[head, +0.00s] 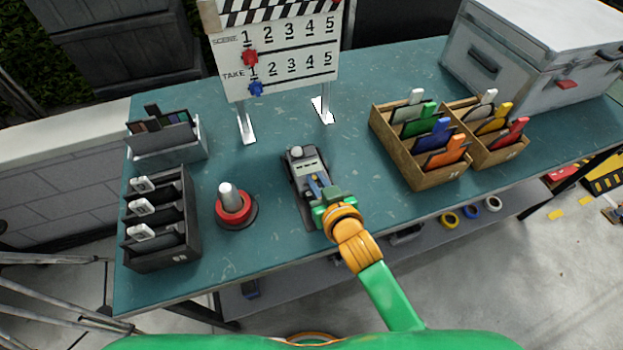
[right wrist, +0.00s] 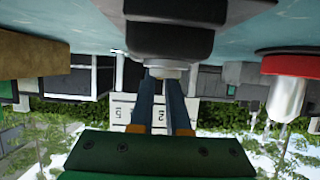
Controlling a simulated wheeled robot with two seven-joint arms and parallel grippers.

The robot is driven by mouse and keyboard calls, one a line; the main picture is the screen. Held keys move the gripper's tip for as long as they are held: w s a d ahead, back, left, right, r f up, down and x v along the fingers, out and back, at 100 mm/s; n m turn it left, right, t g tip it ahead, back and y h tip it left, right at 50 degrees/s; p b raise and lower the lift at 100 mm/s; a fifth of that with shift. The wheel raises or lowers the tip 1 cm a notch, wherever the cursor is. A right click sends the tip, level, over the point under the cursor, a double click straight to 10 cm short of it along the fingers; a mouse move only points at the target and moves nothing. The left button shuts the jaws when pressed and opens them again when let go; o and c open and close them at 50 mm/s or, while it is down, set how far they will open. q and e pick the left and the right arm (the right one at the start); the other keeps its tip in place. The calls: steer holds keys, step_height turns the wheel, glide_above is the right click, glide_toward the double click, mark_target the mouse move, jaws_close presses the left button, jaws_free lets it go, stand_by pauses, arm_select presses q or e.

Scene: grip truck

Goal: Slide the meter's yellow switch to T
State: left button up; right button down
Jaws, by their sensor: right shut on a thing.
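The meter (head: 297,167) is a dark grey, box-like device with a pale dome and a light face at its far end. It lies on the teal table, left of the middle. My right gripper (head: 316,184) reaches over its near half, with its blue-grey fingers down at the face. In the right wrist view the fingers (right wrist: 163,82) come close together at the meter's dark body (right wrist: 170,35). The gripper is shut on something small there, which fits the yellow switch. The switch and the T mark are hidden by the gripper. My left gripper is not in view.
A red-based grey post (head: 233,205) and a dark slotted rack (head: 160,250) stand left of the meter. Wooden card boxes (head: 425,180) stand to its right. A scene-and-take board (head: 285,65) stands behind it. The table top (head: 345,150) is clear just right of the meter.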

steer(key=c, duration=0.9)
jaws_free()
steer(key=shift+a, duration=0.1)
steer(key=v, duration=0.7)
steer(key=shift+w, duration=0.1)
